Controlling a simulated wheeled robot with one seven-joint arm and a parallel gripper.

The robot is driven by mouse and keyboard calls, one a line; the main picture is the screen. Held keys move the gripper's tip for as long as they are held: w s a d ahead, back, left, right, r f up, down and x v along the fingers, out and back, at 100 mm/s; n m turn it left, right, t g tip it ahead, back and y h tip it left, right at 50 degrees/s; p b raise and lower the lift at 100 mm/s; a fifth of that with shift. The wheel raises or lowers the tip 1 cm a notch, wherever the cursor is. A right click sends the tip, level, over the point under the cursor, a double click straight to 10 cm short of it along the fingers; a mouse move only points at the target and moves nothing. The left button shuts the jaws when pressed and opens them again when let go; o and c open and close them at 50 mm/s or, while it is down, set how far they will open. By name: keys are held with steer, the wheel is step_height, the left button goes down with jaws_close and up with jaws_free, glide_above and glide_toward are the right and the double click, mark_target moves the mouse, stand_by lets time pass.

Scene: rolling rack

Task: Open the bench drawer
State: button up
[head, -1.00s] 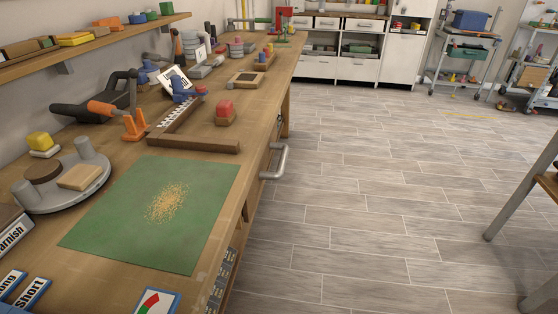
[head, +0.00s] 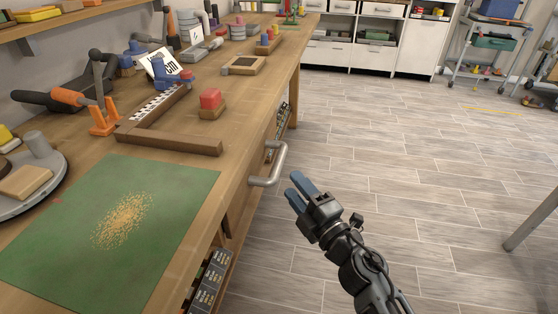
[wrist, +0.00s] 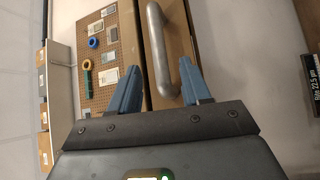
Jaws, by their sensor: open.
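The bench drawer's grey bar handle (head: 270,165) sticks out from the front edge of the wooden bench (head: 230,185) in the head view. The drawer front is mostly hidden under the bench top. My gripper (head: 299,189) is just right of the handle, apart from it, with its blue fingers pointing toward it. In the wrist view the handle (wrist: 162,50) runs lengthwise ahead of the open fingers (wrist: 160,90), its near end between them in the picture. The jaws look empty.
A green mat (head: 110,225) with a pile of sawdust (head: 123,220) lies on the bench top.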

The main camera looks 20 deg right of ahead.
mark_target(278, 165)
steer(key=w, duration=0.5)
steer(key=w+a+r, duration=0.1)
steer(key=w, duration=0.2)
steer(key=shift+w, duration=0.15)
steer(key=shift+r, duration=0.1)
jaws_close()
stand_by(0.4)
